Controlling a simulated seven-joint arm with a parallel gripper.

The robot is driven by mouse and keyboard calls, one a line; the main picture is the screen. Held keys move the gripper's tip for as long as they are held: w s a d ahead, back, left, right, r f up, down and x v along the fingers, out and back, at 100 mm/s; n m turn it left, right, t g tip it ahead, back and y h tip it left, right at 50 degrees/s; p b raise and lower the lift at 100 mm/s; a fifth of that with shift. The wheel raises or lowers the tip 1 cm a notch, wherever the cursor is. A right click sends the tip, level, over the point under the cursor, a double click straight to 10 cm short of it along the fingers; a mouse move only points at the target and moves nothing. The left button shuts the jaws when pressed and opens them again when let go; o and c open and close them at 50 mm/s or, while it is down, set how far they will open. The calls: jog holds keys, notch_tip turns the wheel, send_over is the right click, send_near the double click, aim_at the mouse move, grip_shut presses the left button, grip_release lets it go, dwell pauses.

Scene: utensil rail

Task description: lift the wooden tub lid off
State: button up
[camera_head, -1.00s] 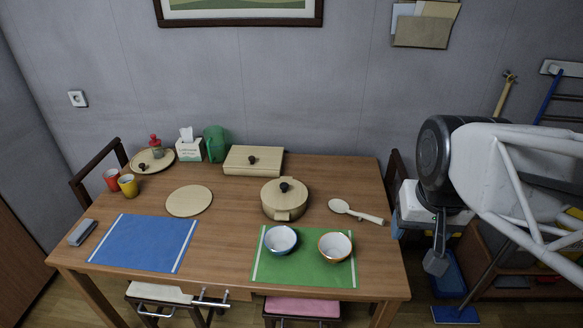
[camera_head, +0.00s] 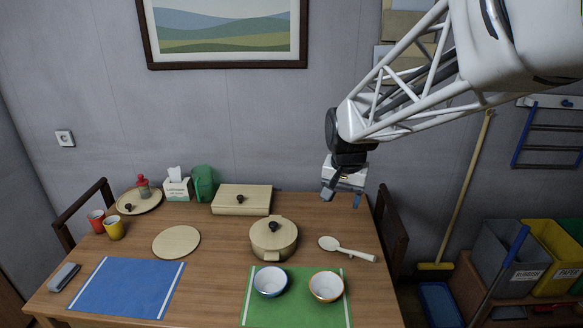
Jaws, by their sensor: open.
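The round wooden tub (camera_head: 272,250) stands near the middle of the table.
A wooden spoon (camera_head: 347,249) lies to the right. Two bowls (camera_head: 270,281) (camera_head: 326,286) stand on the green mat (camera_head: 297,309) in front. A round wooden board (camera_head: 176,242) lies to the left.

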jog(key=w+a+f+m, duration=0.1)
jog(key=w+a+f, duration=0.3)
jog(key=w, duration=0.2)
jog(key=w+a+f+m, duration=0.1)
jog(key=w+a+f, duration=0.3)
jog(key=w, duration=0.3)
jog(key=m+g, duration=0.1)
send_over(274, 223)
notch_tip(274, 223, down, 14)
jog(key=shift+d+r, duration=0.15)
jog(key=shift+w+a+f+m, duration=0.15)
jog(key=shift+a+f+m, duration=0.1)
jog(key=shift+f+m, duration=0.1)
jog(key=shift+f, duration=1.3)
jog(key=shift+f, duration=2.6)
